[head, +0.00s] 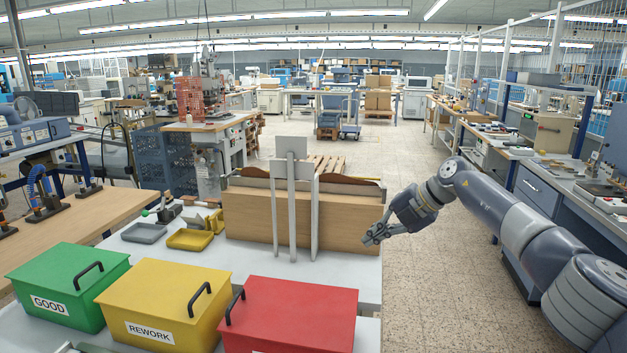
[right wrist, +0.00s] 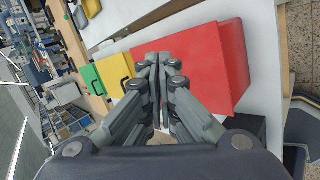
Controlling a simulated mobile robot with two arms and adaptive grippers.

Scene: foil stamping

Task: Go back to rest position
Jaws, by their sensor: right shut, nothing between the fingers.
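My right gripper (head: 374,239) is at the right edge of the white table, beside the wooden box, with its arm reaching in from the right. Its fingers are together and empty. In the right wrist view the closed fingertips (right wrist: 158,58) show in front of the red box, apart from it as far as I can tell. My left gripper is not in view.
A green GOOD box (head: 68,284), a yellow REWORK box (head: 160,305) and a red box (head: 290,315) stand at the table's front. A wooden box (head: 345,222) with grey uprights stands behind them. Small grey (head: 144,233) and yellow (head: 190,240) trays lie left. Floor right of the table is clear.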

